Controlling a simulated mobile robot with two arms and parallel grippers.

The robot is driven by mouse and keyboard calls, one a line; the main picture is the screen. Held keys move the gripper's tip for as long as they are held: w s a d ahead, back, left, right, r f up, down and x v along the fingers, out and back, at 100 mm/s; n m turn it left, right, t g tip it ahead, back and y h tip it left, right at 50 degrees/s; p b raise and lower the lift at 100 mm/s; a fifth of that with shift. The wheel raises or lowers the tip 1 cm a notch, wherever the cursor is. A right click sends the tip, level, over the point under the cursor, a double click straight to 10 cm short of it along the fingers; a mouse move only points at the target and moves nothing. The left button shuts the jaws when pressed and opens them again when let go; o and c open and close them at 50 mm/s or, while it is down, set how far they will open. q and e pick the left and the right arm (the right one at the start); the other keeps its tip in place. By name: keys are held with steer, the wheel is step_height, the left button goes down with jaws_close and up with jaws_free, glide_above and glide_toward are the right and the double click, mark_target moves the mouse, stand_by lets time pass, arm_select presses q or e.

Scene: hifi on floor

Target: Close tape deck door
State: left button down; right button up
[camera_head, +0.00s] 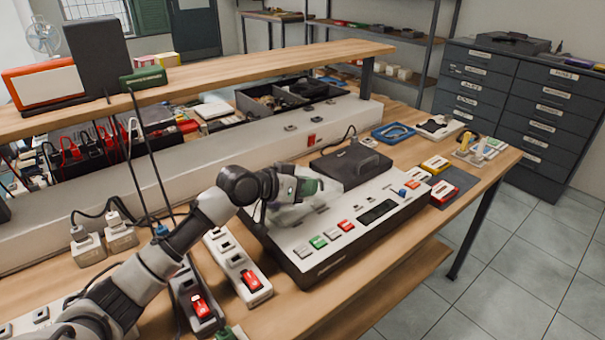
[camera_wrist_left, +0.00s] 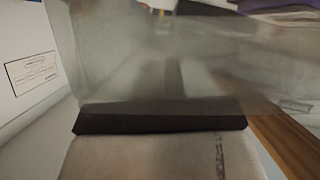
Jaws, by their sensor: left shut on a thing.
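The tape deck (camera_head: 345,225) is a dark box with a pale top panel, standing on the wooden bench. Coloured buttons and a dark display run along its front edge. Its clear door (camera_head: 287,214) is at the back left of the panel. My left gripper (camera_head: 292,187) is over the door and shut on it. In the left wrist view, the cloudy door panel (camera_wrist_left: 165,70) spreads out beyond the dark-edged fingertip (camera_wrist_left: 160,118). The arm hides part of the door, and I cannot tell its exact angle. My right gripper is not in view.
A dark flat box (camera_head: 350,165) sits at the deck's back. White power strips (camera_head: 238,268) with red switches lie left of the deck. A raised shelf (camera_head: 220,75) runs behind. Small boxes and tools (camera_head: 480,148) lie on the right end; open floor is beyond the bench.

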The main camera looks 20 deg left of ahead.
arm_select(q)
steer(key=shift+s+d+f, duration=0.1)
steer(key=shift+d+f, duration=0.1)
steer(key=shift+f, duration=0.3)
steer(key=shift+d+f+m+y, duration=0.1)
steer(key=shift+f+m+y, duration=0.1)
steer(key=shift+m+y, duration=0.1)
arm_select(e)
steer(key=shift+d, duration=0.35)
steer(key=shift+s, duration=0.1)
arm_select(q)
steer(key=c, duration=1.5)
jaws_free()
steer(key=shift+s, duration=0.1)
step_height(320, 180, up, 3)
steer(key=b, duration=0.1)
glide_above(272, 213)
steer(key=shift+r, duration=0.2)
steer(key=shift+s+a+r, duration=0.25)
steer(key=shift+s+r, duration=0.1)
steer(key=shift+s, duration=0.05)
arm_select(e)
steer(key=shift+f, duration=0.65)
